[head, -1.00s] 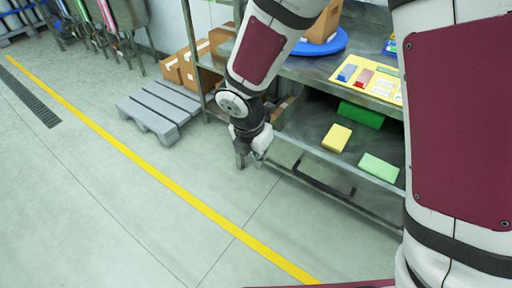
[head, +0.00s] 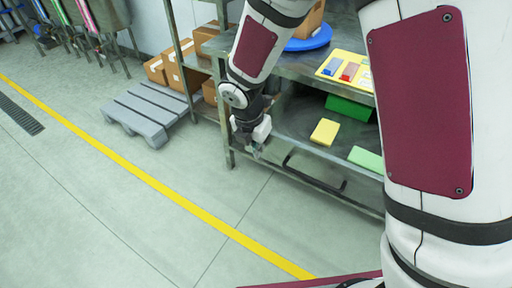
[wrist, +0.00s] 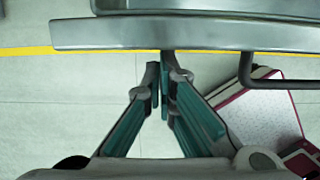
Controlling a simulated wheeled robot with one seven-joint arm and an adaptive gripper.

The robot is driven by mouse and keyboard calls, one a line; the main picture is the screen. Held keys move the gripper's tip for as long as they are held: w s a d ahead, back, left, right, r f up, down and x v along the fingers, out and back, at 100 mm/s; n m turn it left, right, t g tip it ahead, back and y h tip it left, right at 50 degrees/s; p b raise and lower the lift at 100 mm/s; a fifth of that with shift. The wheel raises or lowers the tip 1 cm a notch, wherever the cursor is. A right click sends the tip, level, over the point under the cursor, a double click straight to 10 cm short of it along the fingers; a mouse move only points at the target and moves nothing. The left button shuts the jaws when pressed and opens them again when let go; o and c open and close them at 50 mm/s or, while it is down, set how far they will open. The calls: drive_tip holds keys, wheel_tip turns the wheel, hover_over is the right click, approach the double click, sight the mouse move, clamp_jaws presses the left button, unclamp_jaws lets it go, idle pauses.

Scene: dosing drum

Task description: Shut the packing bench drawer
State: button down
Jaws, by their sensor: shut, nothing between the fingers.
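The packing bench drawer (head: 300,138) is pulled out below the bench top and seen from above, with several coloured blocks inside. Its dark bar handle (head: 315,174) runs along the front; part of the handle (wrist: 285,66) also shows at the right of the wrist view. My gripper (head: 257,152) is at the left part of the drawer front, left of the handle. In the wrist view my fingers (wrist: 163,66) meet at their tips, empty, close against the grey drawer front (wrist: 200,35). I cannot tell whether they touch it.
The bench top holds a yellow board (head: 346,68) and a blue round tray (head: 308,39). A grey pallet (head: 150,108) and cardboard boxes (head: 175,72) stand to the left. The floor before the bench is clear, with a yellow line (head: 150,180).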

drive_tip(key=p, duration=0.3)
hover_over(296, 110)
drive_tip(key=shift+s+a, duration=0.35)
drive_tip(key=shift+s, duration=0.1)
drive_tip(key=shift+w+d+b, duration=0.35)
drive_tip(key=shift+w, duration=0.05)
drive_tip(key=shift+r, duration=0.1)
